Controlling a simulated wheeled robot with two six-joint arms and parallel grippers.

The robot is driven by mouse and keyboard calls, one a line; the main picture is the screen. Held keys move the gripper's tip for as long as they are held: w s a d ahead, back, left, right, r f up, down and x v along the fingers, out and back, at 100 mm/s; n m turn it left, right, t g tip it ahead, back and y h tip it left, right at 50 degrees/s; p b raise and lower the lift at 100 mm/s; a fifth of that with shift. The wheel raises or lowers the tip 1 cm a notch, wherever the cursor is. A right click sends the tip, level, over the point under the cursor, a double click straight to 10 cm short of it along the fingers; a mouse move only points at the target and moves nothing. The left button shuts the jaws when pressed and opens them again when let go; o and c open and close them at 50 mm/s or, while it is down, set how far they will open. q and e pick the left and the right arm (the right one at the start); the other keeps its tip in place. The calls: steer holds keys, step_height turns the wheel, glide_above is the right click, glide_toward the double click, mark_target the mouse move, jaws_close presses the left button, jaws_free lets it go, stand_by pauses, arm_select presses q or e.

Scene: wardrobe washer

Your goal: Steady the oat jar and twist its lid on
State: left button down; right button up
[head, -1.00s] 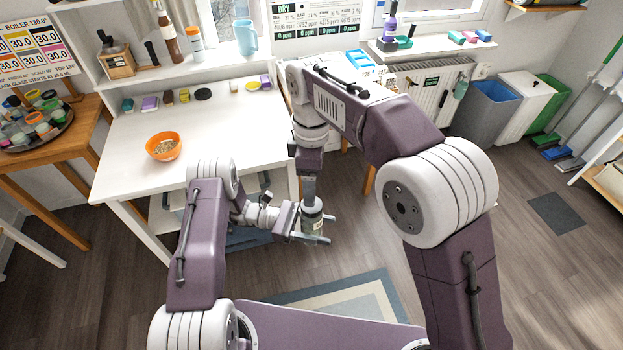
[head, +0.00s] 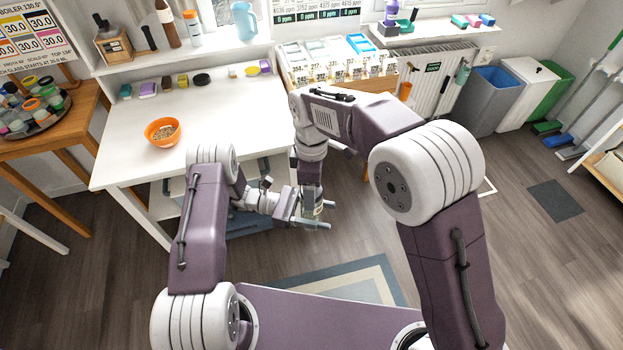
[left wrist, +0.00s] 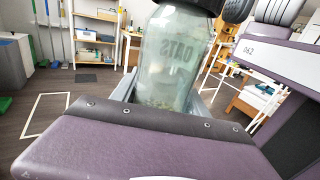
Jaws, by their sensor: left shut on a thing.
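The oat jar is a clear glass jar with "OATS" on its side; it is upright in the left wrist view (left wrist: 172,62). My left gripper (head: 308,222) is shut around the jar (head: 313,211), holding it above the floor in front of the table. My right gripper (head: 312,198) points down right over the jar's top and hides most of it in the head view. A dark part (left wrist: 236,10) shows at the jar's top in the left wrist view. The lid cannot be made out clearly, nor whether the right fingers are closed on it.
The white table (head: 225,125) stands behind my grippers, with an orange bowl of oats (head: 162,131) at its left. Small coloured items line its back edge. A stand of labelled trays (head: 335,65) is behind my right arm. Open floor and a rug (head: 345,285) lie in front.

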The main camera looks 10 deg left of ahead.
steer(key=c, duration=1.5)
steer(key=m, duration=0.4)
steer(key=shift+m, duration=0.4)
steer(key=shift+c, duration=0.2)
steer(key=m, duration=1.3)
steer(key=o, duration=1.6)
steer(key=shift+r, duration=0.1)
